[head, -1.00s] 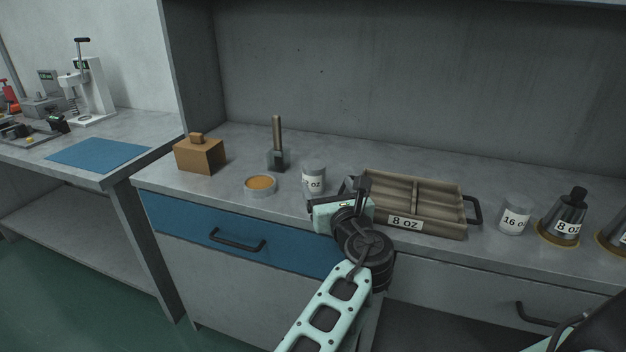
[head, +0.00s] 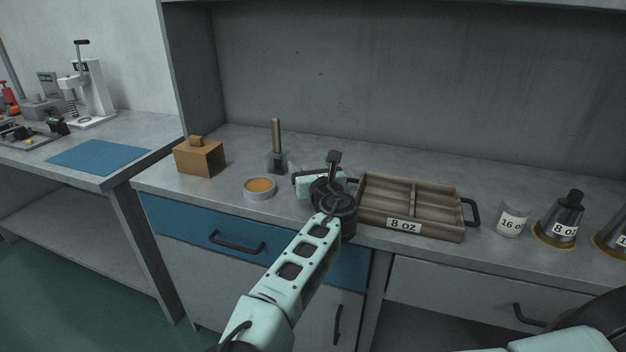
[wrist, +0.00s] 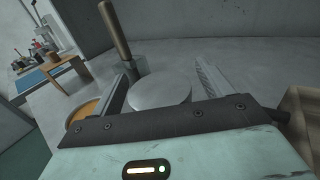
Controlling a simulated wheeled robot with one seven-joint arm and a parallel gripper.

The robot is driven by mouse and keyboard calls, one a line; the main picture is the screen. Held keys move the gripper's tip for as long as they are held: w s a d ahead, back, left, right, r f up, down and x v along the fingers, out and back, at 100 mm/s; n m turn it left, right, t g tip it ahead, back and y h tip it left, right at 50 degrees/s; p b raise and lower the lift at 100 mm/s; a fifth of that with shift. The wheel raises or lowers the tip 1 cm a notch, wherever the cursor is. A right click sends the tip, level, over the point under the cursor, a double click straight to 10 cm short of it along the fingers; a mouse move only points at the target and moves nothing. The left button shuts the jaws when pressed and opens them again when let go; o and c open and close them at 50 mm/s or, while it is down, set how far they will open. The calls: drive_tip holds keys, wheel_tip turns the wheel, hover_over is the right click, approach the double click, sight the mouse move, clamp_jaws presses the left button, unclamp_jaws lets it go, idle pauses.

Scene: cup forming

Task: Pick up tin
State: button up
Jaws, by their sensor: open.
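A grey lidded cylinder, a labelled tin (wrist: 160,90), shows in the wrist view with its round top between my two fingers. My gripper (wrist: 167,74) is open, one finger on each side of the tin; I cannot tell whether either touches it. In the head view my gripper (head: 318,180) is over the counter left of the tray and hides this tin. A shallow round tin with an orange filling (head: 260,187) sits to the left, outside the left finger. A grey tin marked 16 oz (head: 512,219) stands far to the right.
A wooden-handled tool (head: 277,150) stands close behind the tin. A brown box (head: 200,157) is at the left. A divided tray marked 8 oz (head: 404,226) lies just right of my gripper. Metal cones (head: 562,220) stand at the far right. The counter's back is clear.

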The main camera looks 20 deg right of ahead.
drive_tip(key=c, duration=1.1)
drive_tip(key=shift+r, duration=0.1)
